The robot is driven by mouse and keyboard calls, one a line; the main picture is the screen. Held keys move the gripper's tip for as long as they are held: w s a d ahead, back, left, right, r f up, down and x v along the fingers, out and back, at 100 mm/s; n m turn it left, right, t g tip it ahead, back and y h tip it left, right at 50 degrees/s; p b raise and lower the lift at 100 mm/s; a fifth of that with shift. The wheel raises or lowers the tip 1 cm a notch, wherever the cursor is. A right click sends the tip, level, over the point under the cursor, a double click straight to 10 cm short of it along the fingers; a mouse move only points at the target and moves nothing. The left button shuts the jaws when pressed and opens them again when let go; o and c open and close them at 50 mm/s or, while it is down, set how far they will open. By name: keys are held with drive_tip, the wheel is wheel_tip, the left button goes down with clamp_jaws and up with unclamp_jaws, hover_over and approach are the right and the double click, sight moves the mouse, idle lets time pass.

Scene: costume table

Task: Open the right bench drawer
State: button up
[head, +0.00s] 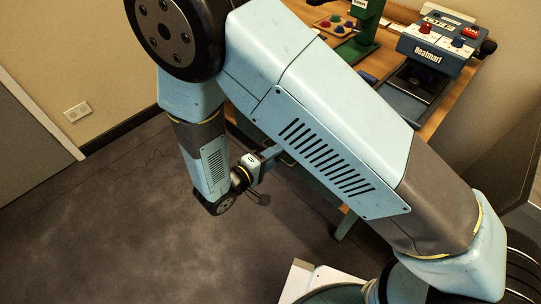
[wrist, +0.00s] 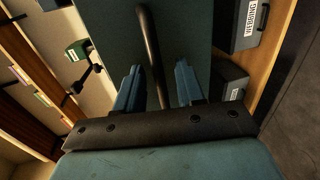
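My gripper (wrist: 157,78) is open in the wrist view, one finger on each side of a dark bar handle (wrist: 149,40). Gaps show between the handle and both fingers. The handle is on a teal drawer front (wrist: 185,30), which fills the upper middle of that view. In the head view my gripper (head: 271,153) is at the front of the wooden bench (head: 447,107), partly behind my blue arm. My arm covers most of the bench front there, so I cannot tell how far the drawer is open.
On the bench are a blue heat press (head: 432,48), a green press (head: 364,30) and a tray of coloured pieces (head: 335,26). Dark labelled boxes (wrist: 240,25) sit on a wooden shelf at right in the wrist view. The dark floor (head: 130,215) at left is clear.

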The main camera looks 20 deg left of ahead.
drive_tip(key=v, duration=1.3)
drive_tip(key=shift+s+a, duration=0.15)
drive_tip(key=shift+s, duration=0.25)
drive_tip(key=w+d+r+m+g+h, duration=0.2)
drive_tip(key=w+d+r+m+g, duration=0.7)
drive_tip(key=w+d+r, duration=1.1)
drive_tip(key=s+d+r+m+g+y, duration=0.1)
drive_tip(key=d+r+g+y, duration=0.1)
drive_tip(key=d+r, duration=0.4)
drive_tip(key=d+r+g+y, duration=0.2)
drive_tip(key=d+r, duration=0.1)
drive_tip(key=d, duration=0.6)
drive_tip(key=s+d+r+m+t+y, duration=0.3)
drive_tip(key=s+d+r, duration=0.5)
drive_tip(key=d, duration=0.4)
drive_tip(key=shift+m+t+y, duration=0.3)
drive_tip(key=shift+t+y, duration=0.2)
drive_tip(key=shift+t, duration=0.1)
